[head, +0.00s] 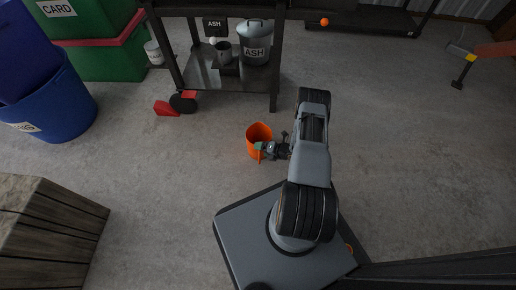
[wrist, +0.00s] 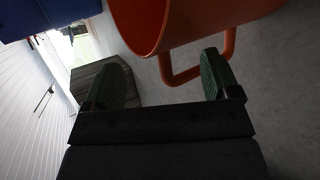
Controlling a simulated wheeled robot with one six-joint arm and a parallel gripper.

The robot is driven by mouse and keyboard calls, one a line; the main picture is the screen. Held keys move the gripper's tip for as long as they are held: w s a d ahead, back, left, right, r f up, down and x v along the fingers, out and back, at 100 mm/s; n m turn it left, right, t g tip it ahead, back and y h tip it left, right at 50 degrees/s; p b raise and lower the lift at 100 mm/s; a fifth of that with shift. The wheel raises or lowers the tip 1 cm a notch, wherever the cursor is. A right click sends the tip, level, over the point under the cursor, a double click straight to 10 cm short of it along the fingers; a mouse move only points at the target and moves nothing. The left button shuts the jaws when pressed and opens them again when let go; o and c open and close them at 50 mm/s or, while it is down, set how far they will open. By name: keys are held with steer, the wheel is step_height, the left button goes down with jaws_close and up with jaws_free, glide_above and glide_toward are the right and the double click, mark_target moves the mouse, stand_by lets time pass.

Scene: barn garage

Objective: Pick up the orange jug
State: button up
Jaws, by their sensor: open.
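The orange jug (head: 260,134) stands on the concrete floor in front of the black cart, in the middle of the head view. My gripper (head: 261,147) is right at its near side, and its fingertips overlap the jug in that view. In the wrist view the jug (wrist: 185,22) fills the top, with its rim toward the upper left and its looped handle (wrist: 192,77) hanging below. My gripper (wrist: 160,83) is open there, with green-padded fingers apart. The right finger is close to the handle; I cannot tell whether it touches. Nothing is held between the fingers.
A black cart (head: 222,68) holds a grey ash bin (head: 255,45). A red wedge (head: 167,108) lies by its wheel. A blue bin (head: 62,105) and a wooden crate (head: 50,230) stand at the left. The floor right of my arm is mostly clear.

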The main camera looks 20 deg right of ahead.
steer(key=shift+w+a+f, duration=0.3)
steer(key=shift+w+a, duration=0.05)
steer(key=shift+w, duration=0.05)
steer(key=shift+c, duration=0.2)
jaws_close()
stand_by(0.4)
